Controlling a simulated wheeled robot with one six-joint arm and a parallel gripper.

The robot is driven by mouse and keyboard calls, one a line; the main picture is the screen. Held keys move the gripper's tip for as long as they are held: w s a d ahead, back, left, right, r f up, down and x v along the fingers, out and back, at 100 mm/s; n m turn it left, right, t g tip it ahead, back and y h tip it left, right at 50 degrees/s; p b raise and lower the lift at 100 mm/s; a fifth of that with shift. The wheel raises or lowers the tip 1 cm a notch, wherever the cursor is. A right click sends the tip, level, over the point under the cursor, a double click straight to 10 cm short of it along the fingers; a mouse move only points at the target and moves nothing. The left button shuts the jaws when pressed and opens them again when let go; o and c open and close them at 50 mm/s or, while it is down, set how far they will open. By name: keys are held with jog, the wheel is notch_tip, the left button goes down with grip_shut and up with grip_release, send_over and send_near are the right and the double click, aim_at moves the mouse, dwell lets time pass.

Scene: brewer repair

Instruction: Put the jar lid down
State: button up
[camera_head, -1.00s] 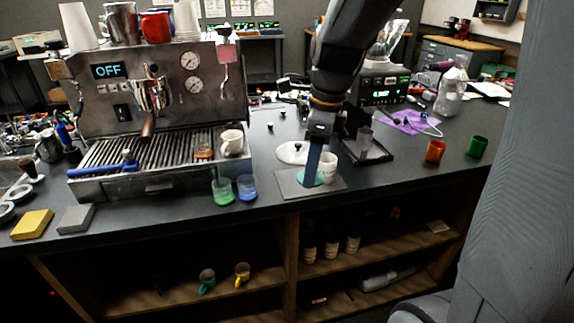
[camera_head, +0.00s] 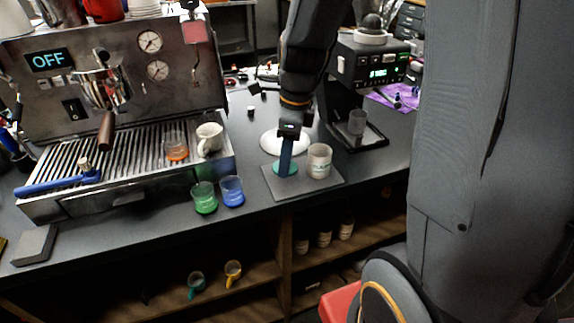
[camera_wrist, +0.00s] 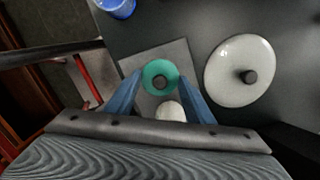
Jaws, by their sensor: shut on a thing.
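The jar lid, a teal disc with a dark knob, is at my fingertips in the head view (camera_head: 280,170) and between the blue fingers in the wrist view (camera_wrist: 150,69). My gripper (camera_head: 286,163) points down and is shut on the lid. The lid looks level, over or on the left part of a grey mat (camera_head: 315,182); I cannot tell whether it touches. A white jar (camera_head: 319,163) stands on the mat just right of the lid. The jar's pale top also shows below the lid in the wrist view (camera_wrist: 170,111).
A large white lid with a dark knob (camera_wrist: 240,70) lies behind the mat. Green (camera_head: 204,199) and blue (camera_head: 232,191) glasses stand left of it. The espresso machine (camera_head: 120,90) is farther left.

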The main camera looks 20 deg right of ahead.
aim_at(292, 166)
jog(key=shift+f, duration=1.6)
jog(key=o, duration=1)
jog(key=shift+f, duration=0.15)
notch_tip(292, 166, up, 12)
jog(key=d+b, duration=0.1)
jog(key=shift+s+a+f+n+t+h, duration=0.15)
jog(key=shift+s+f+n, duration=1.55)
jog(key=shift+n, duration=2.2)
jog(key=shift+s+a+f+n+t+h, duration=0.1)
jog(key=shift+s+a+f+n+h, duration=0.15)
jog(key=shift+s+f+n, duration=2.55)
jog(key=shift+s+a+f+n+t+h, duration=0.15)
jog(key=shift+f+n, duration=0.7)
jog(key=shift+n, duration=4.15)
